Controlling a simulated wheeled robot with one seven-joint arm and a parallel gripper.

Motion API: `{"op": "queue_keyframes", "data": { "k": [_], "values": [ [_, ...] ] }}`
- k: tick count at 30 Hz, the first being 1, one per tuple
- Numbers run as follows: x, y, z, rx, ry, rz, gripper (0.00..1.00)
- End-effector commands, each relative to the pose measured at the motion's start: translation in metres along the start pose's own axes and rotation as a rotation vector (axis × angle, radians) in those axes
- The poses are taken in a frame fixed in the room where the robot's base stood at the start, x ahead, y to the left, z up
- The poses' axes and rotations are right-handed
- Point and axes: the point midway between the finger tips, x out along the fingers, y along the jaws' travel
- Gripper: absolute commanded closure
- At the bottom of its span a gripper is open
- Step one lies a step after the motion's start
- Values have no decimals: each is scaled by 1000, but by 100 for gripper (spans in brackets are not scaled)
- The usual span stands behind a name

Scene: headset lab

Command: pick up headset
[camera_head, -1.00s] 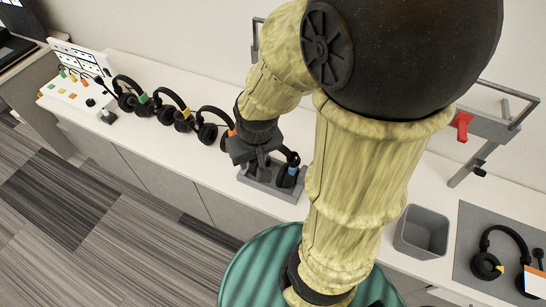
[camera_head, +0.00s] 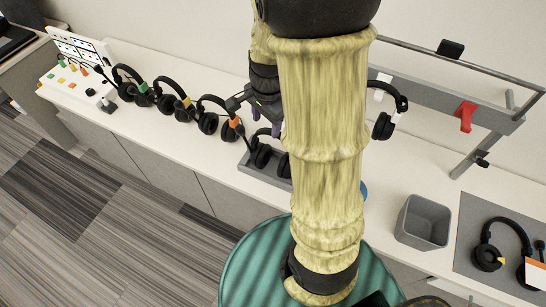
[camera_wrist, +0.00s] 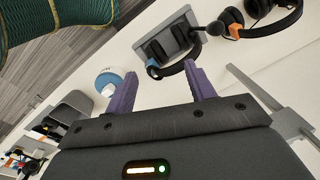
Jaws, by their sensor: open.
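A black headset with a blue tag (camera_wrist: 186,67) sits in a grey tray (camera_wrist: 143,42) in the wrist view; its headband curves toward my gripper (camera_wrist: 160,72). My gripper is open, its purple fingers apart and empty. The band appears near the right fingertip; I cannot tell the exact gap. In the head view this headset (camera_head: 262,157) shows in the tray (camera_head: 250,171), partly hidden by my arm. My gripper (camera_head: 268,122) is above and behind it, also partly hidden.
Headsets with green (camera_head: 128,84), yellow (camera_head: 168,100) and orange (camera_head: 211,118) tags stand left of the tray. Another headset (camera_head: 384,124) hangs at the metal rail. A grey bin (camera_head: 423,224) and a headset (camera_head: 487,259) on a mat are right. A blue round object (camera_wrist: 109,84) lies beside the tray.

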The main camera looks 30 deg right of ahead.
Motion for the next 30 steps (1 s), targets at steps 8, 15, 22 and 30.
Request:
{"op": "queue_keyframes", "data": {
  "k": [8, 15, 22, 30],
  "values": [
    [18, -20, -54, 742, 7, 66, 45],
    [24, -28, -83, 1162, 32, 96, 45],
    [25, -29, -86, 1212, 35, 98, 45],
    [32, -28, -86, 1210, 35, 101, 45]
  ]
}}
